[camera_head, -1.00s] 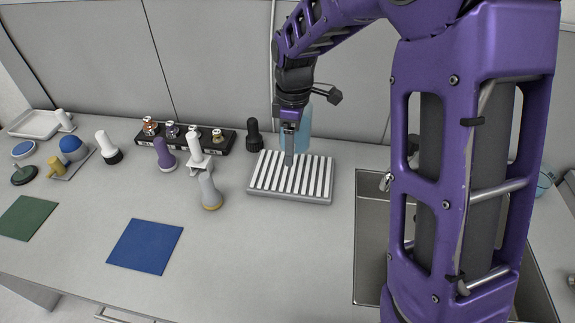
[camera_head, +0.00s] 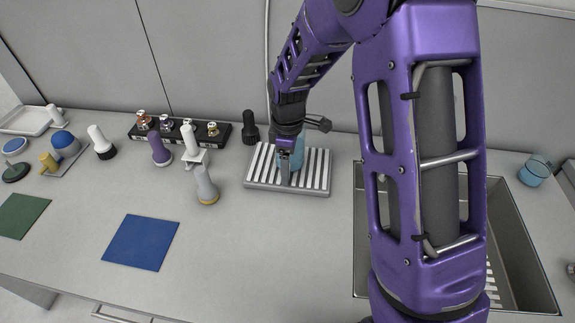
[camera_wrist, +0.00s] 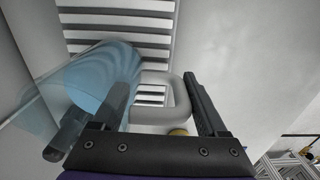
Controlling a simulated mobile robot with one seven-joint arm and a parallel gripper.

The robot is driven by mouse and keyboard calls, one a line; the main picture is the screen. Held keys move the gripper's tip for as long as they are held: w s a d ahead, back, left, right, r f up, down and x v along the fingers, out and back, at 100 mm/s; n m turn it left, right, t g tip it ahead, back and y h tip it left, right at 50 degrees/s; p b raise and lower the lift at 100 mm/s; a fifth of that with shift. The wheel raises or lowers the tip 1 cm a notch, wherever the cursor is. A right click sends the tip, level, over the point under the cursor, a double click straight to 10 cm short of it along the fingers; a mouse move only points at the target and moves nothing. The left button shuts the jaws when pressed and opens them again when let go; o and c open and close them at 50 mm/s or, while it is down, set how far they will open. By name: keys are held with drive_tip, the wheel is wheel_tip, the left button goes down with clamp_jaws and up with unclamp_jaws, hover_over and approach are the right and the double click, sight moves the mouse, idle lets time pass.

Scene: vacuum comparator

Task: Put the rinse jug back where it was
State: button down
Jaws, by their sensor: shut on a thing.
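The rinse jug (camera_head: 297,151) is translucent blue and stands partly hidden behind my gripper (camera_head: 285,172) in the head view. In the wrist view the jug (camera_wrist: 92,82) is at the left, with its pale loop handle (camera_wrist: 182,100) between the fingers of my gripper (camera_wrist: 160,82). My gripper is shut on the jug by this handle. The jug is over the slatted drainer (camera_head: 256,182), a grey tray with white bars. I cannot tell whether its base touches the bars.
A black-capped bottle (camera_head: 250,127) stands just left behind the drainer. A grey bottle (camera_head: 206,187) and a white-handled stand (camera_head: 190,145) are to its left. The front counter is clear around a blue mat (camera_head: 141,242).

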drive_tip(key=shift+f, duration=0.15)
unclamp_jaws()
wheel_tip(320, 180, up, 12)
drive_tip(key=shift+r+p, duration=0.2)
drive_tip(key=shift+p, duration=0.45)
